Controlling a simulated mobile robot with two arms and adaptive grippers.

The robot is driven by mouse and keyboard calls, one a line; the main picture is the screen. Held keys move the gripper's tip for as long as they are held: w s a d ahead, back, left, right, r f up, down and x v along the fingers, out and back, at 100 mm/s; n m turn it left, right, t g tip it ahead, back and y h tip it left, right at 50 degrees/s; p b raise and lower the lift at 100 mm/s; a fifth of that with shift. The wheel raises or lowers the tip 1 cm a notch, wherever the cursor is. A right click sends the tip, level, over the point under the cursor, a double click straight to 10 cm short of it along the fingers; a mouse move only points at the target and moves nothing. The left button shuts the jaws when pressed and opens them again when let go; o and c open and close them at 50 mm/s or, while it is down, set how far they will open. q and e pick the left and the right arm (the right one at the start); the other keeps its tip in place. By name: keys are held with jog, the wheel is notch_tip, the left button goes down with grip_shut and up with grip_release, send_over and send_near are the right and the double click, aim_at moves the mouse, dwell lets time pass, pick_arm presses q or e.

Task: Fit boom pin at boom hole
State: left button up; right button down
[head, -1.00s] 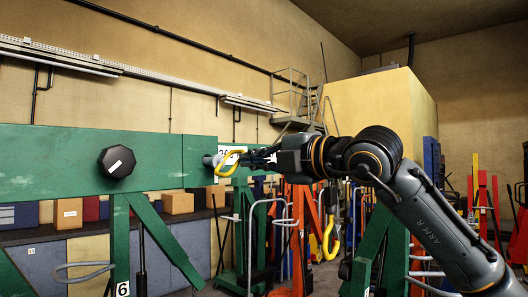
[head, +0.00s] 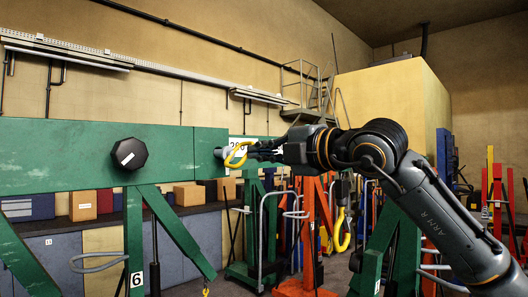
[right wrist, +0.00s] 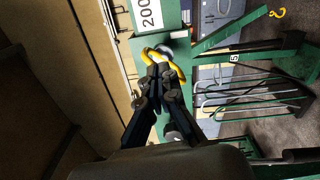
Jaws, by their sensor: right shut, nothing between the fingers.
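The boom is a long green beam (head: 60,158) running across the left half of the head view. The boom pin has a grey end (head: 223,153) and a yellow loop handle (head: 236,161). Its grey end is against the boom's right part, and the boom hole is hidden, so I cannot tell how deep it sits. My right gripper (head: 254,150) is shut with nothing gripped, its fingertips at the loop. In the right wrist view the yellow loop (right wrist: 150,54) lies just beyond and around the fingertips (right wrist: 164,72). My left gripper is out of view.
A black knob (head: 129,154) sits on the boom's face. Green legs marked 6 (head: 137,240) stand below. An orange stand (head: 312,235) and grey tube rails are behind and below the gripper. Boxes (head: 83,206) line a shelf at the back.

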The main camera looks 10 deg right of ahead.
jog(key=shift+x, duration=1.4)
jog(key=shift+f, duration=0.1)
jog(key=b+v, duration=0.2)
jog(key=v, duration=1.2)
jog(key=shift+s+d+b, duration=0.2)
jog(key=shift+s+b, duration=0.1)
